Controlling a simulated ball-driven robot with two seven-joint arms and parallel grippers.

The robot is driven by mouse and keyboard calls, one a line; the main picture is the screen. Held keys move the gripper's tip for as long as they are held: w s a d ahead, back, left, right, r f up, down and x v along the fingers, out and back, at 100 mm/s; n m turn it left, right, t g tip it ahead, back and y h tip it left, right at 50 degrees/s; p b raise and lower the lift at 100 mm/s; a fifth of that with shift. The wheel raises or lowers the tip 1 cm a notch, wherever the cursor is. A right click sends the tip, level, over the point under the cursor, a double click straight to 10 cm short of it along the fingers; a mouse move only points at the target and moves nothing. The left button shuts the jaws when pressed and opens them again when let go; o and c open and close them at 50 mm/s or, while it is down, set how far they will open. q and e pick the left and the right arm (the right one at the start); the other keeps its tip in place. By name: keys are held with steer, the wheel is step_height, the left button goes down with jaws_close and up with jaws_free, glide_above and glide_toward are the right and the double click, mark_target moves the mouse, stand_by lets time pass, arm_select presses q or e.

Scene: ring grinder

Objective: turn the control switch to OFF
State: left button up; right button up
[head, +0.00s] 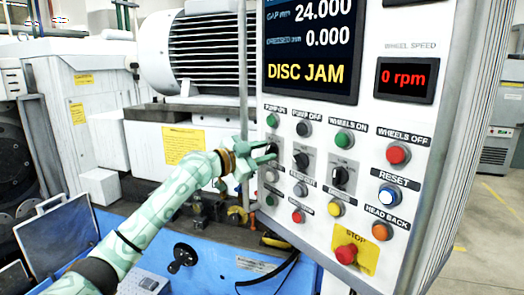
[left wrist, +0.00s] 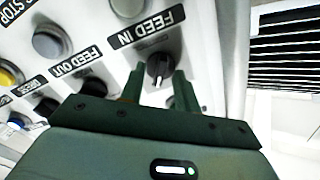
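A black rotary switch (left wrist: 158,68) sits on the white control panel (head: 380,225) and shows between my left gripper's fingertips in the left wrist view. In the head view my left gripper (head: 268,152) is at the panel's left edge, in front of this leftmost switch and partly covering it. Its two green fingers (left wrist: 158,85) are apart, with a gap visible on each side of the knob. Two more black rotary switches, a middle one (head: 301,160) and a right one (head: 341,177), are in the same row. The switch's position lettering is not legible. My right gripper is not in view.
Several buttons surround the switches, including a red STOP button (head: 346,254) on yellow. A screen (head: 308,45) reads DISC JAM; the speed display (head: 405,78) reads 0 rpm. A vertical grey pipe (head: 243,70) stands left of the panel. A motor housing (head: 195,50) is behind.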

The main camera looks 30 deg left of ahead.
arm_select(q)
jaws_close()
steer(key=shift+n, duration=0.3)
steer(key=n+p, duration=0.2)
steer(key=shift+r+n, duration=0.1)
steer(key=shift+n, duration=0.2)
steer(key=n+p, duration=0.2)
steer(key=n, duration=0.1)
steer(key=shift+n, duration=0.3)
steer(key=n+p, duration=0.2)
steer(key=n, duration=0.1)
steer(key=shift+a+n, duration=0.1)
steer(key=shift+n, duration=0.2)
steer(key=shift+n+p, duration=0.65)
steer(key=shift+n, duration=1.15)
